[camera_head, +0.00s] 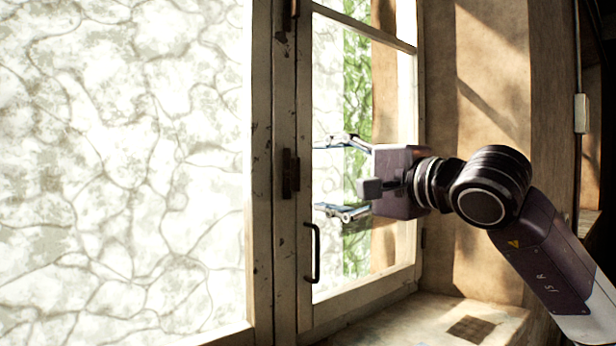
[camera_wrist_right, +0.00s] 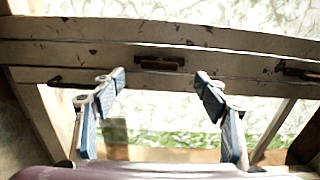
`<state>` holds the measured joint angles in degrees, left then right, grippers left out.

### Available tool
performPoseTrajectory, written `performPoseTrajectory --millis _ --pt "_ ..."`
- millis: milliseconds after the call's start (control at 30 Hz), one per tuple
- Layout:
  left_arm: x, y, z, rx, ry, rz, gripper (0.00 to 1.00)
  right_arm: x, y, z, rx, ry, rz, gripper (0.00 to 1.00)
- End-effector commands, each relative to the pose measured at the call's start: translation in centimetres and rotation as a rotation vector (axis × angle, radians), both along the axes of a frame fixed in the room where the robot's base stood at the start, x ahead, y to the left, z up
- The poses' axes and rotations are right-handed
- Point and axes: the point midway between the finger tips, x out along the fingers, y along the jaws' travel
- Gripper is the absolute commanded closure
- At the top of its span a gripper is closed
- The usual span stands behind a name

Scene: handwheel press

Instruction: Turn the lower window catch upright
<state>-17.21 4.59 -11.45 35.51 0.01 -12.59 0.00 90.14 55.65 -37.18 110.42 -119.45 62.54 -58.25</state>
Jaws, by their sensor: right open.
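The lower window catch (camera_head: 290,173) is a small dark rusty metal piece on the worn wooden frame, at mid-height in the head view. In the right wrist view the catch (camera_wrist_right: 160,65) lies on the frame just beyond the space between my fingertips. Its exact turn is hard to tell. My right gripper (camera_head: 323,178) is open and empty, pointing left at the catch from the right, apart from it. Both fingers of this gripper (camera_wrist_right: 160,79) show in the right wrist view, spread to either side of the catch. My left gripper is not in view.
A dark pull handle (camera_head: 316,252) is on the sash below the catch. Another dark catch (camera_head: 293,12) is at the top of the frame. The sash (camera_head: 360,297) stands at an angle, above a stone sill (camera_head: 420,322). A plaster wall (camera_head: 490,130) is at the right.

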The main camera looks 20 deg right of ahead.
Motion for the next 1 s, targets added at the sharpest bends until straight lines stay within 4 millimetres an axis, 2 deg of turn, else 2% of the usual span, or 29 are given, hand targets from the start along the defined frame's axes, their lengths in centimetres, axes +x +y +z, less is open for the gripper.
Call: performPoseTrajectory --millis 100,333,867,1000 --pt "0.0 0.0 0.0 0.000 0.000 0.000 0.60 -2.1 -0.8 -0.1 -0.002 0.000 -0.003 0.33" --pt "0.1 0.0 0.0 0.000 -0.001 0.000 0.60 -4.2 -1.5 -0.1 -0.001 0.001 -0.001 0.33" --pt "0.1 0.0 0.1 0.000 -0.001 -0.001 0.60 -4.4 -1.6 0.0 0.000 0.001 0.000 0.33" --pt "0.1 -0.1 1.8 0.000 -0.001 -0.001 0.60 -4.4 -1.6 1.7 0.000 0.001 0.000 0.33"
